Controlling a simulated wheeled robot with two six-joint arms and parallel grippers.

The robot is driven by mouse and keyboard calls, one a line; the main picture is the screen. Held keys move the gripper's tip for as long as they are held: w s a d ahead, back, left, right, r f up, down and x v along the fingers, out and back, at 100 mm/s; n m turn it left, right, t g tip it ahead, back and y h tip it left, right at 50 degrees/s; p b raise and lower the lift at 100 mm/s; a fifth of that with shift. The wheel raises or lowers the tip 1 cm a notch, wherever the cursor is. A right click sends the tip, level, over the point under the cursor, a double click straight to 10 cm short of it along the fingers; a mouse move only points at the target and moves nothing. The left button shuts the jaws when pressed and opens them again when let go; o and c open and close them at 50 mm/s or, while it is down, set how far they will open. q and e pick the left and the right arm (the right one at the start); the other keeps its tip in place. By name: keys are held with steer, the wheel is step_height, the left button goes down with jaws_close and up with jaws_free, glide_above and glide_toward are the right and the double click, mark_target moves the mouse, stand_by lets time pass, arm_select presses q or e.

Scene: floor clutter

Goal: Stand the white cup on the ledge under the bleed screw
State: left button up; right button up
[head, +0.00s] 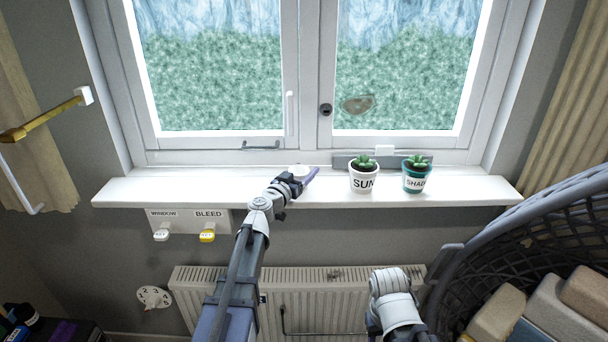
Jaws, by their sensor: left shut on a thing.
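My left gripper (306,177) is over the windowsill (140,190), near its middle. It is shut on a small white thing (298,170) that looks like the white cup, mostly hidden by the gripper. A purple part shows beside it. Whether it touches the sill I cannot tell. The white radiator (345,310) is below the sill, partly behind my arms. I cannot make out its bleed screw or the ledge under it. My right arm comes in at the bottom right; its gripper does not show.
Potted plants labelled SUN (363,182) and SHADE (415,181) stand on the sill. A dark basket (500,250) fills the right.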

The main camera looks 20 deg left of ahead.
arm_select(q)
steer(key=shift+f, duration=0.25)
steer(key=o, duration=1.3)
steer(key=shift+r, duration=0.15)
steer(key=shift+o, duration=0.2)
steer(key=shift+r, duration=0.2)
steer(key=v, duration=1.2)
steer(key=shift+o, duration=0.3)
steer(key=shift+f, duration=0.1)
